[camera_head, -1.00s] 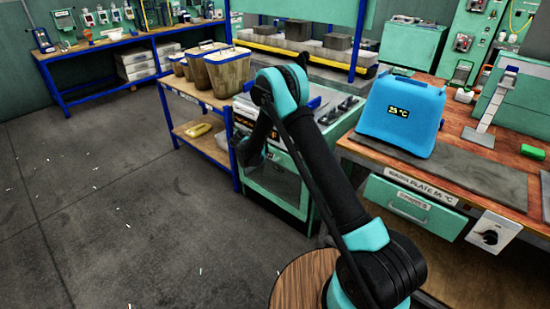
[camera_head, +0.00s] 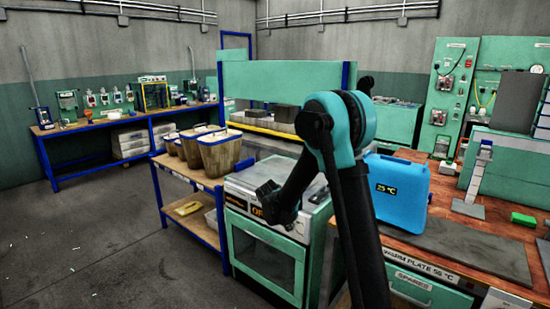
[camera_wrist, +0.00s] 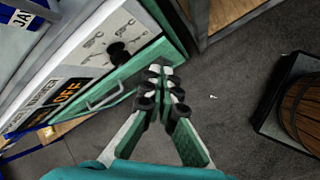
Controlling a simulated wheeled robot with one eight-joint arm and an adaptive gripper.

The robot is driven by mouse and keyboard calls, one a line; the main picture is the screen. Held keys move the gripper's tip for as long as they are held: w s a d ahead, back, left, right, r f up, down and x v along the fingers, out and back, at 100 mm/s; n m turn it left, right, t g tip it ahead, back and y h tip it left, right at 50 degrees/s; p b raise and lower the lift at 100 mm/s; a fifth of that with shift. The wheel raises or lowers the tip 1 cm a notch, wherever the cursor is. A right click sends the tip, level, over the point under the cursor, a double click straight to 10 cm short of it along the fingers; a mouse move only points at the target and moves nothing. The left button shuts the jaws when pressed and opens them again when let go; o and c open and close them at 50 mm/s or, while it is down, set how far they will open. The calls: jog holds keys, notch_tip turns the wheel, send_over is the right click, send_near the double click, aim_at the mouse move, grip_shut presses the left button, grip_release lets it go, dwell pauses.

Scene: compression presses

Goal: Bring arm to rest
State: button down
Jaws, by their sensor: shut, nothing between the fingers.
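My arm (camera_head: 355,190) is black and teal. It rises from the bottom of the head view to a bent elbow, and the forearm hangs down to the left. Its dark wrist end (camera_head: 277,205) shows in front of the teal oven; the fingertips cannot be made out there. In the wrist view my gripper (camera_wrist: 160,74) is shut and empty, its fingers together. It points towards the oven front and the floor. The oven (camera_wrist: 125,85) shows there with a knob, a handle and an "OFF" display.
The oven (camera_head: 268,262) stands between a shelf cart (camera_head: 187,222) with bins and a wooden bench (camera_head: 410,215). The bench bears a blue box (camera_head: 398,190) reading 25 °C. A wooden barrel (camera_wrist: 302,112) shows at the wrist view's right. Open floor (camera_head: 90,245) lies left.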

jog(key=s+d+r+m+y, duration=0.1)
jog(key=s+d+r+m, duration=0.35)
jog(key=s+d, duration=0.3)
jog(key=s+d+f+m+y, duration=0.1)
jog(key=s+d+m, duration=0.2)
jog(key=s+m, duration=0.4)
jog(key=s+d+f+m+y, duration=0.1)
jog(key=s+m, duration=0.6)
jog(key=s, duration=1.1)
jog(key=shift+s+d+g+y, duration=0.4)
jog(key=shift+d+y, duration=0.1)
jog(key=shift+d, duration=0.45)
jog(key=shift+f+m, duration=0.1)
jog(key=shift+m, duration=0.15)
